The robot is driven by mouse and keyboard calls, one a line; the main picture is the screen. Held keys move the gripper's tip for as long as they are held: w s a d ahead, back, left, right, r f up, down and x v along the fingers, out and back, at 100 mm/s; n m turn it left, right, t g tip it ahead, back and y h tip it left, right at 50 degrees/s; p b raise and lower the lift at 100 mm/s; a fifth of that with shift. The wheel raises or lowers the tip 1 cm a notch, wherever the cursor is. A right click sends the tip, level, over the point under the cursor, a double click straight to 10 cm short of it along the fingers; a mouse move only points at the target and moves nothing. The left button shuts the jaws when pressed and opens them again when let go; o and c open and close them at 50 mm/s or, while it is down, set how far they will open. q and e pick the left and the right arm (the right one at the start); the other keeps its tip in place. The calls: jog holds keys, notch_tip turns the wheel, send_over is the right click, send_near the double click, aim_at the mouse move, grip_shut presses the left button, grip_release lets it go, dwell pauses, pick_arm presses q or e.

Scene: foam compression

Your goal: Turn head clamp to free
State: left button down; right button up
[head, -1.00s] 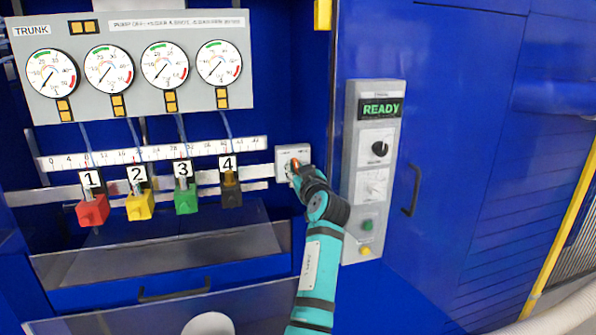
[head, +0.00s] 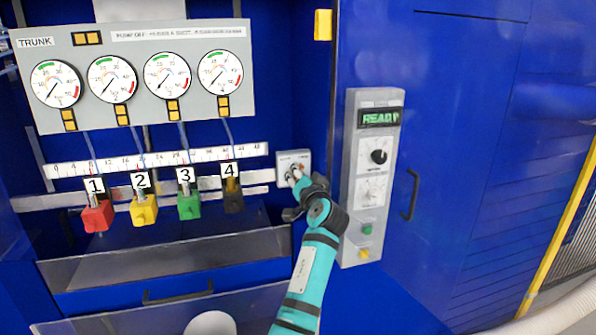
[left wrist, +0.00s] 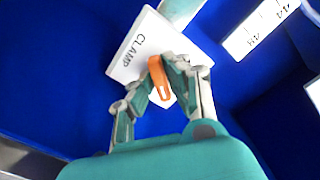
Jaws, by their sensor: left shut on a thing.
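The head clamp switch is a small light plate (head: 288,158) on the blue machine, right of the ruler. In the left wrist view, its white plate (left wrist: 142,40) reads CLAMP, and the lettering is strongly tilted. An orange lever (left wrist: 157,75) stands out from the plate. My left gripper (left wrist: 167,80) is shut on this lever, with a finger on each side. In the head view, my left gripper (head: 297,178) reaches the plate from below and partly hides the switch and its lettering. My right gripper is in neither view.
A grey control panel (head: 352,200) with a green READY display (head: 379,117) stands close right of my arm. Left are red (head: 97,217), yellow (head: 143,211), green (head: 188,207) and dark (head: 233,202) blocks under gauges. A clear-fronted tray (head: 170,262) lies below.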

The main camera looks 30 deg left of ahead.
pick_arm(q)
jog(key=shift+r+m+p, duration=0.2)
jog(key=shift+m+p, duration=0.15)
jog(key=shift+m, duration=0.45)
jog(key=c, duration=1.3)
grip_release()
jog(key=shift+f, duration=0.15)
jog(key=shift+c, duration=0.2)
jog(key=v, duration=1.2)
